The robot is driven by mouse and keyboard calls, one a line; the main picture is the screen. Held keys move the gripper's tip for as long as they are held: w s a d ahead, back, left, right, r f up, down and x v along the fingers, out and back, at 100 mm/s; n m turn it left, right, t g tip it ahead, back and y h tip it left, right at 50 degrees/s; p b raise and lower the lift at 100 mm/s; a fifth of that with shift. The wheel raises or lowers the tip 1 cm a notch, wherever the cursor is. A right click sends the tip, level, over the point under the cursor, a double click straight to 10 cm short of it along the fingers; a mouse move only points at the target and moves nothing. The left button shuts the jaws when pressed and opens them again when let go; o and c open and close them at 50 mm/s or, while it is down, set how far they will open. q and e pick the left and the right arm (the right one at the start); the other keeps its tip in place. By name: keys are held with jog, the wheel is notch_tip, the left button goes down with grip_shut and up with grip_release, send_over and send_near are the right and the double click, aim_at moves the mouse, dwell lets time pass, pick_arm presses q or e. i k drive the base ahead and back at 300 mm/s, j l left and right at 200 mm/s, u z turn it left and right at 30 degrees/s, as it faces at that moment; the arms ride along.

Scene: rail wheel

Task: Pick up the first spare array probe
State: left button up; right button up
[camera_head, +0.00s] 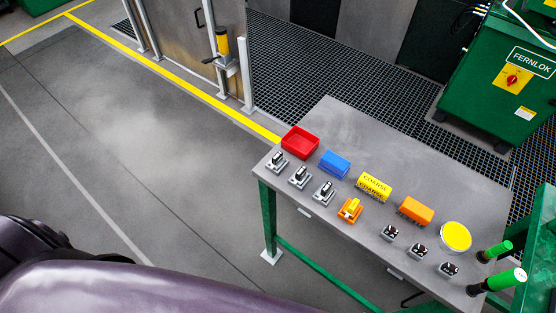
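Several small probe-like units stand on a grey table (345,127). Along its left front edge are three grey blocks with black tops: the first (277,161), the second (300,176) and the third (325,193). Nearer the right front edge are three smaller dark-and-grey pieces: one (389,233), one (418,251) and one (448,269). I cannot tell from their looks which one is the first spare array probe. Neither of my grippers shows in the head view.
The table also holds a red tray (300,142), a blue block (334,164), yellow COARSE blocks (375,186), an orange-and-yellow piece (350,210), an orange block (416,210), a yellow disc (456,236) and two green cylinders (497,250). A green FERNLOK cabinet (490,85) stands behind. Left floor is clear.

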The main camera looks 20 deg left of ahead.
aim_at(277, 162)
jog(key=j+z, duration=0.15)
jog(key=j, duration=1.3)
